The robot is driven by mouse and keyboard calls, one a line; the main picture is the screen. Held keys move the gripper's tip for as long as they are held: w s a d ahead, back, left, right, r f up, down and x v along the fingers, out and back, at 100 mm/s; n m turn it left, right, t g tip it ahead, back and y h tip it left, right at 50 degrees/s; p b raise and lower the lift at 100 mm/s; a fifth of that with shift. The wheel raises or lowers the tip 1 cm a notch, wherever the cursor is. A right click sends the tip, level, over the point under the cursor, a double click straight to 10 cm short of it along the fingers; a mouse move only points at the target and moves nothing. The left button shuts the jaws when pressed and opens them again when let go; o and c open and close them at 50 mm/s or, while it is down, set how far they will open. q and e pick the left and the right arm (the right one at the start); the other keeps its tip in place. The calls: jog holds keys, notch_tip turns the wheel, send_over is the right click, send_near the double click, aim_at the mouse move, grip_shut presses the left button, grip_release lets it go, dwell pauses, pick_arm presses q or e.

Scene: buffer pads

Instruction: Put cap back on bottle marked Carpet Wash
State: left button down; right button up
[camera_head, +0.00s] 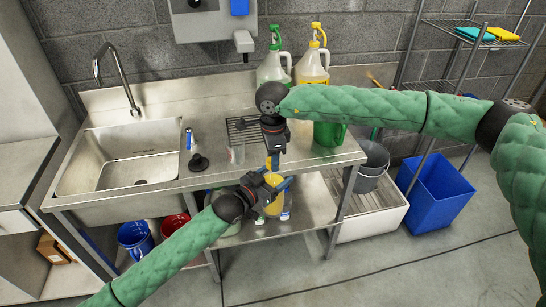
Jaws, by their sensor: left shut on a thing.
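My left gripper (272,186) reaches in from the lower left to the front edge of the steel counter (205,183). Two jugs stand at the back of the counter, one with a green top (274,66) and one with a yellow top (313,66). No label reading Carpet Wash is legible, and I cannot pick out a loose cap.
A sink (120,160) is on the left. A blue-and-white tube (189,139), a black plunger-like item (198,163) and a clear cup (236,154) stand beside it. A green pitcher (330,134) is right of my right gripper. A blue bin (436,191) stands on the floor.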

jog(key=o, duration=1.1)
jog(key=shift+o, duration=0.2)
jog(key=shift+r, duration=0.1)
notch_tip(320, 180, up, 12)
jog(key=shift+w, duration=0.1)
